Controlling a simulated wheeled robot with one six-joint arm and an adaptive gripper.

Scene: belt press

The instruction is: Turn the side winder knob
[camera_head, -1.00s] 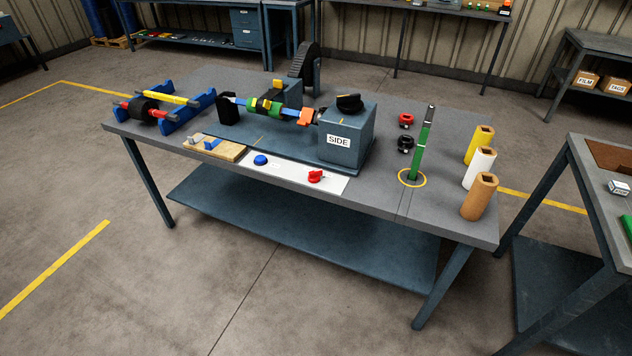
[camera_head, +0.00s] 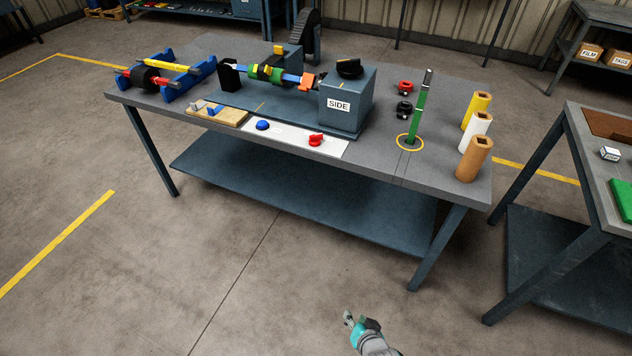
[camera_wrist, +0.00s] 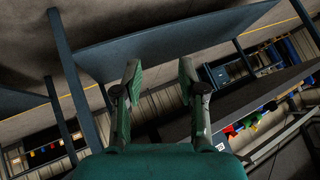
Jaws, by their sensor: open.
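The side winder is a blue-grey box (camera_head: 346,98) with a white SIDE label, standing on the workbench. Its black knob (camera_head: 350,68) sits on the box's top face, with a small yellow mark beside it. My gripper (camera_head: 350,318) is low in front of the bench in the head view, well apart from the box and knob. In the wrist view my gripper (camera_wrist: 160,75) has its two fingers spread with nothing held between them. I cannot make out the knob in the wrist view.
On the bench (camera_head: 400,172), a red knob (camera_head: 315,140) and blue button (camera_head: 263,125) lie in front of the box. A green post (camera_head: 420,115) and several upright rolls stand to its right. A side table (camera_head: 590,140) stands at right. The floor in front is open.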

